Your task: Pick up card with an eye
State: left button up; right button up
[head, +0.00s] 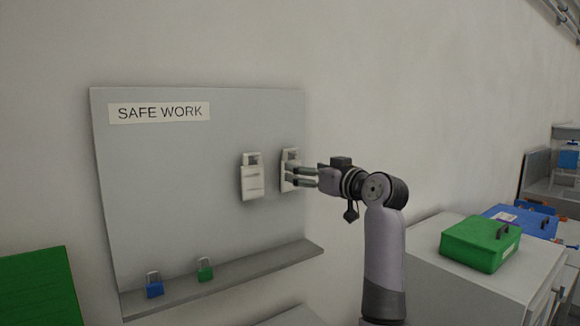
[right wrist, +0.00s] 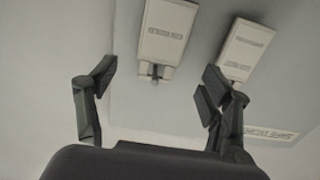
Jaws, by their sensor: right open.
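Two pale cards hang side by side on the grey board, each with a small opening at its top: a left card (head: 252,182) and a right card (head: 286,183). My right gripper (head: 302,177) comes in from the right, at the right card and partly covering it. In the right wrist view, seen upside down, this card (right wrist: 168,32) lies between the lines of my open right fingers (right wrist: 155,75), and nothing is gripped. The left card (right wrist: 243,48) shows beyond the right-hand finger. I cannot tell whether a finger touches a card. My left gripper is not in view.
The grey board (head: 170,200) carries a SAFE WORK label (head: 159,112). A blue padlock (head: 155,288) and a green padlock (head: 205,271) stand on its lower ledge. A green box (head: 481,243) and blue box (head: 520,220) sit at the right.

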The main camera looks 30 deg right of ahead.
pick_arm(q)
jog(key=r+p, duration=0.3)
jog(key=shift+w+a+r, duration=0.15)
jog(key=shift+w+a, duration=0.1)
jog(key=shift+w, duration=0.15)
pick_arm(e)
jog(key=w, duration=0.6)
jog(key=shift+a+f, duration=0.15)
jog(key=shift+a, duration=0.3)
jog(key=shift+c, duration=0.6)
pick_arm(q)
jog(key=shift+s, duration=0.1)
pick_arm(e)
jog(key=c, duration=0.8)
